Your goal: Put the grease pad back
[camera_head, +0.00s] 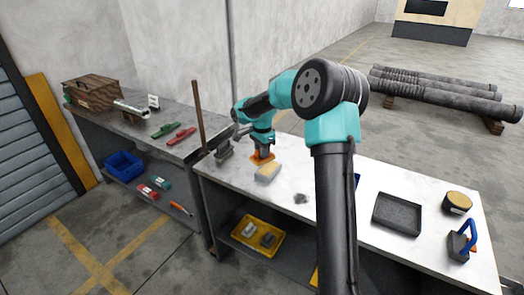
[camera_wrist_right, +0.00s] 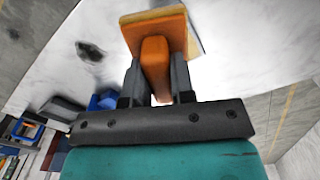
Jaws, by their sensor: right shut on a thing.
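A block with a tan top and grey sides (camera_head: 268,173) is just in front of the pad in the head view. I cannot tell whether they touch. My left gripper is not in view.
A dark smudge (camera_head: 301,198) marks the bench top (camera_head: 235,185). To the right are a black tray (camera_head: 396,214), a round tin (camera_head: 457,202) and a blue-handled tool (camera_head: 462,240). A grey fixture (camera_head: 223,151) and an upright brown rod (camera_head: 199,115) stand at left.

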